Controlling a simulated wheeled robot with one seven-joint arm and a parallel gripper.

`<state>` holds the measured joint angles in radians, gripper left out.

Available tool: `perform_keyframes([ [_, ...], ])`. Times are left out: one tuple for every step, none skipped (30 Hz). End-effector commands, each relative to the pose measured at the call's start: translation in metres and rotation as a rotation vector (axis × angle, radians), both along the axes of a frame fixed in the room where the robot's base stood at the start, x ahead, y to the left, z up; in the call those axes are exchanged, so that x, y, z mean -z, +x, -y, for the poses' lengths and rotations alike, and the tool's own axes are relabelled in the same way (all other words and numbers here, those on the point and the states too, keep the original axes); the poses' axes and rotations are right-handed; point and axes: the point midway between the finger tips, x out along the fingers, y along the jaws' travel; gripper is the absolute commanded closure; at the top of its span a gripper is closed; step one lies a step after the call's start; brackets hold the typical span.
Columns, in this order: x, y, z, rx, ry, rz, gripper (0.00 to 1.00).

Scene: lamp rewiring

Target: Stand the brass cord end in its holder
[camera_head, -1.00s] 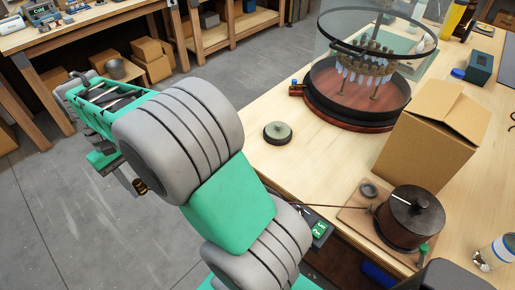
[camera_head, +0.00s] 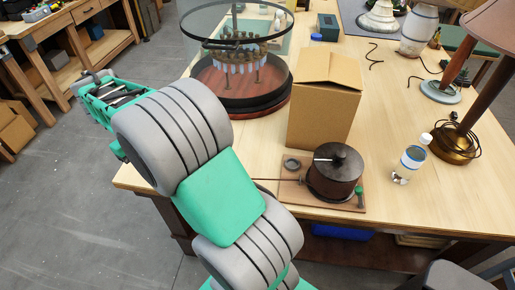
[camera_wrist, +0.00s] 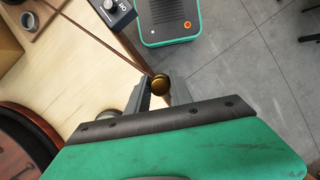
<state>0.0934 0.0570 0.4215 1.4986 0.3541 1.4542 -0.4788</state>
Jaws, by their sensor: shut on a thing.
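The brass cord end (camera_wrist: 160,84) shows as a round, gold-coloured piece in the wrist view. My gripper (camera_wrist: 158,94) is shut on it, with a dark finger on each side. The dark cord (camera_wrist: 110,44) runs from near the brass end toward the upper left of the wrist view. In the head view a cord also leaves the dark drum (camera_head: 334,178) toward my arm. A small round cup (camera_head: 292,164) sits on the wooden board beside the drum; I cannot tell if it is the holder. In the head view my arm hides the gripper and the brass end.
A cardboard box (camera_head: 322,112) stands behind the drum. A round dark-red base with a glass cover (camera_head: 240,88) is left of the box. A bottle (camera_head: 408,164) and a brass lamp base (camera_head: 454,143) stand to the right. Grey floor (camera_head: 75,210) lies open beyond the table's left end.

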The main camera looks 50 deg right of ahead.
Motion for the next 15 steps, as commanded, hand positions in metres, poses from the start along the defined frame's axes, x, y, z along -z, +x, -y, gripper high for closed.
perform_keyframes([
  [0.011,0.001,0.029,0.0,-0.002,0.002,1.0],
  [0.016,-0.001,0.047,-0.007,-0.002,0.002,1.0],
  [0.022,-0.005,0.071,-0.018,-0.002,0.001,1.0],
  [0.026,-0.009,0.09,-0.026,-0.003,0.001,1.0],
  [0.03,-0.013,0.108,-0.035,-0.003,0.002,1.0],
  [0.036,-0.021,0.133,-0.05,-0.003,0.002,1.0],
  [0.04,-0.029,0.152,-0.061,-0.003,0.002,1.0],
  [0.044,-0.037,0.17,-0.072,-0.004,0.002,1.0],
  [0.049,-0.05,0.194,-0.089,-0.003,0.002,1.0],
  [0.053,-0.061,0.212,-0.101,-0.004,0.002,1.0],
  [0.056,-0.073,0.229,-0.114,-0.003,0.002,1.0],
  [0.061,-0.09,0.25,-0.131,-0.004,0.002,1.0],
  [0.064,-0.103,0.266,-0.144,-0.004,0.003,1.0],
  [0.067,-0.117,0.28,-0.156,-0.003,0.003,1.0],
  [0.071,-0.136,0.297,-0.173,-0.004,0.003,1.0],
])
